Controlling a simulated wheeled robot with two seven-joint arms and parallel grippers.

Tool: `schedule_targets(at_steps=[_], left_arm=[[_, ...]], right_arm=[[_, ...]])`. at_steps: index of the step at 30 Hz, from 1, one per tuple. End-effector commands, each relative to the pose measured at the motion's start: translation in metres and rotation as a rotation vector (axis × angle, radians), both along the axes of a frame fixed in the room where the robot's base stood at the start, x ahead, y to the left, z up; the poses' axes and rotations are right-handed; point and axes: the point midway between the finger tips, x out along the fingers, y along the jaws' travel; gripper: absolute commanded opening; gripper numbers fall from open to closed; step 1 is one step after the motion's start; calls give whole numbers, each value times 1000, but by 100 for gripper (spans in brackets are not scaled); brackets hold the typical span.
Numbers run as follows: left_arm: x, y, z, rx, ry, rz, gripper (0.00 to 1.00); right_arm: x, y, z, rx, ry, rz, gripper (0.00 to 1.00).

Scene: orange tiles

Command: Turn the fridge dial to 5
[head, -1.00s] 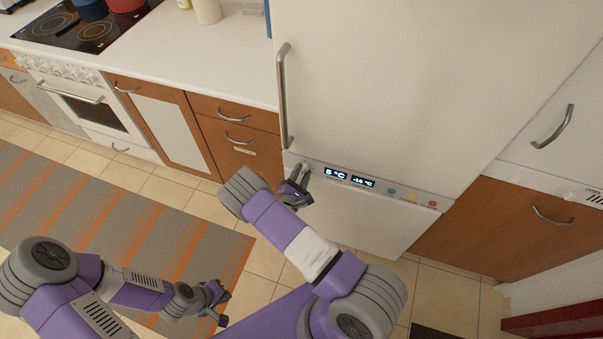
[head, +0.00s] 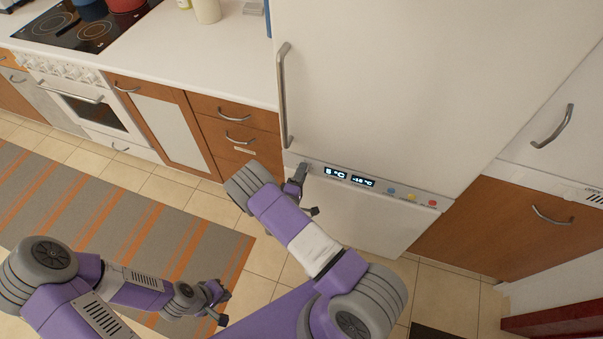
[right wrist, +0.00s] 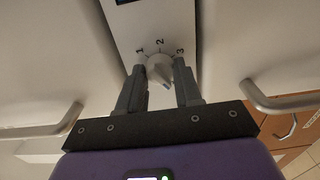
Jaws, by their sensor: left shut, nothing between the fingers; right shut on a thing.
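The white fridge (head: 400,85) stands at centre right in the head view, with a control strip below its upper door. The dial (right wrist: 161,70) is a small light knob in the right wrist view, with the numbers 1, 2 and 3 visible around its far side. Other numbers are hidden. My right gripper (right wrist: 160,76) is shut on the dial, one finger on each side; in the head view the gripper (head: 304,170) covers the dial. My left gripper (head: 221,294) is shut and empty, low over the floor at lower left, away from the fridge.
Two small lit displays (head: 348,177) sit right of the dial, then several coloured buttons (head: 410,197). A long vertical handle (head: 284,95) rises above the dial. Drawers and the worktop (head: 190,65) stand left. A striped rug (head: 110,200) lies on the open tiled floor.

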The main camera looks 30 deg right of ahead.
Motion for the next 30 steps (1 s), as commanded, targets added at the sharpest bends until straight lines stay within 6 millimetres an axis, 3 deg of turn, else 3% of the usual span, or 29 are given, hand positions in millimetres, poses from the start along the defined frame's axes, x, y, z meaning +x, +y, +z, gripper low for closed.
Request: schedule_targets(at_steps=[12, 28, 29, 30], left_arm=[[0, 0, -1, 0, 0, 0, 0], [0, 0, -1, 0, 0, 0, 0], [0, 0, -1, 0, 0, 0, 0], [0, 0, -1, 0, 0, 0, 0]], right_arm=[[0, 1, -1, 119, -133, 1, 4], [0, 1, -1, 132, -149, 2, 4], [0, 1, -1, 132, -149, 2, 37], [0, 1, -1, 132, -149, 1, 43]])
